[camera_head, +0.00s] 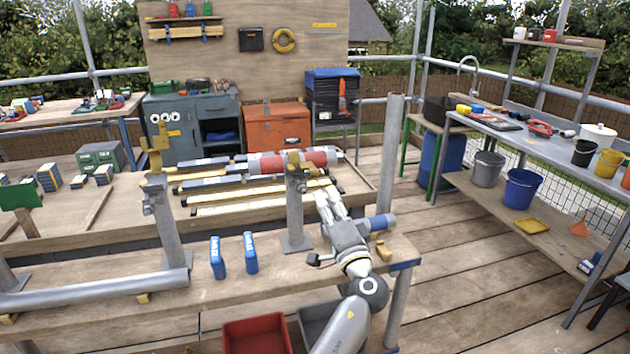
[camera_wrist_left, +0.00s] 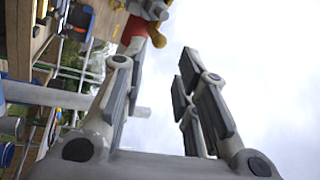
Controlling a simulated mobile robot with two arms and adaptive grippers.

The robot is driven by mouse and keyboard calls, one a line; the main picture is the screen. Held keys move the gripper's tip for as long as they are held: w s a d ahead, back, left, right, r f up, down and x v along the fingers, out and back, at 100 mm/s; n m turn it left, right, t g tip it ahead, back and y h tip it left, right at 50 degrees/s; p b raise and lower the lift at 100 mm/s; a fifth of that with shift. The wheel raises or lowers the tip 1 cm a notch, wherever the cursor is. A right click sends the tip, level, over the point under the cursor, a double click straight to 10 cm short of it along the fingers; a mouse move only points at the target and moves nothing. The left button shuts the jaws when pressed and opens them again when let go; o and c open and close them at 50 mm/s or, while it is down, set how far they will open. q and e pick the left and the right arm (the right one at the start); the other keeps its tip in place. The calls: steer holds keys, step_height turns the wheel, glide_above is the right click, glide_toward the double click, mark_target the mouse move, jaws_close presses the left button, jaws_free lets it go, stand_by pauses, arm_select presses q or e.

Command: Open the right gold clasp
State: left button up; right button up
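The right gold clasp (camera_head: 297,160) sits on top of a grey post on the wooden bench, at a red-and-grey cylinder (camera_head: 262,162). In the left wrist view, part of a gold piece (camera_wrist_left: 157,36) shows at the top by a red part. Another gold clasp (camera_head: 158,150) stands on the left post, with an upright part. My left gripper (camera_head: 328,198) is just right of the right post, below the clasp and apart from it. The left wrist view shows its fingers (camera_wrist_left: 160,85) spread, with nothing between them. My right gripper is not in view.
Two blue objects (camera_head: 233,256) stand on the bench left of the post. A blue-ended grey cylinder (camera_head: 380,222) shows beside my arm. A tall grey post (camera_head: 390,150) rises to the right. A red bin (camera_head: 257,336) is below the bench front.

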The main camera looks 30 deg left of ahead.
mark_target(316, 176)
arm_select(q)
steer(key=p+x, duration=0.2)
steer(key=x, duration=0.7)
steer(key=shift+w+a+r, duration=0.1)
steer(key=shift+w+a, duration=0.1)
steer(key=shift+w+a+r, duration=0.1)
steer(key=shift+w+a, duration=0.2)
steer(key=shift+a, duration=0.1)
jaws_close()
